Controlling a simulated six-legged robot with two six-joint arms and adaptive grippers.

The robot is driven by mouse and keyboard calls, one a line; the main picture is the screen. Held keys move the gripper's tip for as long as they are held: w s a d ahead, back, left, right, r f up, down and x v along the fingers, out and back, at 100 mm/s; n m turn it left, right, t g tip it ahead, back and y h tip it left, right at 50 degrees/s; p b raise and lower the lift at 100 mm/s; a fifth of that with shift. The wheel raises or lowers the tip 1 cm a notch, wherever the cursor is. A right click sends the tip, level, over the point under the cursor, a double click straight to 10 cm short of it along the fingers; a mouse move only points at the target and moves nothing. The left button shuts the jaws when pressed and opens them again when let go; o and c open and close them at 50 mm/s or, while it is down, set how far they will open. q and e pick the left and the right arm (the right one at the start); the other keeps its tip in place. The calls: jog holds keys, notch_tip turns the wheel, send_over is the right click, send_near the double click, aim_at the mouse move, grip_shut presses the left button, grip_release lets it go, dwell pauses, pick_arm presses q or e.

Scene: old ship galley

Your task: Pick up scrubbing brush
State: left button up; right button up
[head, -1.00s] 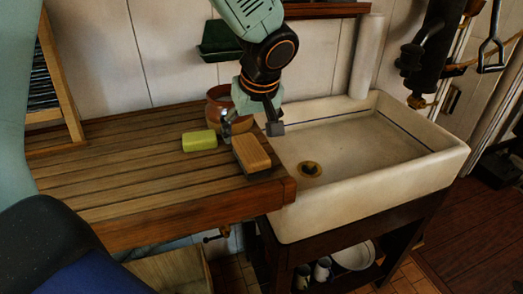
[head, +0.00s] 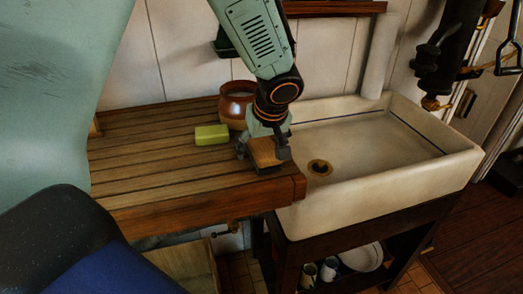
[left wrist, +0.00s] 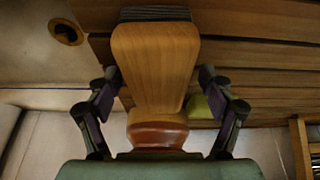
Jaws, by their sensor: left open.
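The scrubbing brush (head: 264,152) has a wooden back and lies on the slatted wooden counter near its right end, beside the sink. In the left wrist view its wooden back (left wrist: 155,65) fills the middle, with dark bristles showing at its far edge. My left gripper (head: 264,151) is lowered over the brush, with a finger on either side of it. In the left wrist view the fingers (left wrist: 160,90) stand apart around the brush, and I cannot tell whether they touch it. My right gripper is not in view.
A yellow-green sponge (head: 212,135) lies left of the brush. A brown pot (head: 236,104) stands behind it. The white sink (head: 380,190) with a drain adjoins the slatted counter (head: 150,185) on the right. The counter's left part is clear.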

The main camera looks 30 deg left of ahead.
aim_at(262, 142)
pick_arm(q)
jog(key=shift+c, duration=0.3)
jog(key=shift+w+f, duration=0.1)
jog(key=shift+w, duration=0.1)
jog(key=c, duration=0.5)
jog(key=shift+s, duration=0.15)
jog(key=c, duration=0.6)
jog(key=shift+w, duration=0.2)
jog(key=shift+c, duration=1.1)
notch_tip(262, 142, up, 10)
jog(key=shift+s+r+p, duration=0.1)
jog(key=shift+p, duration=0.4)
jog(key=o, duration=0.8)
jog(key=c, duration=0.9)
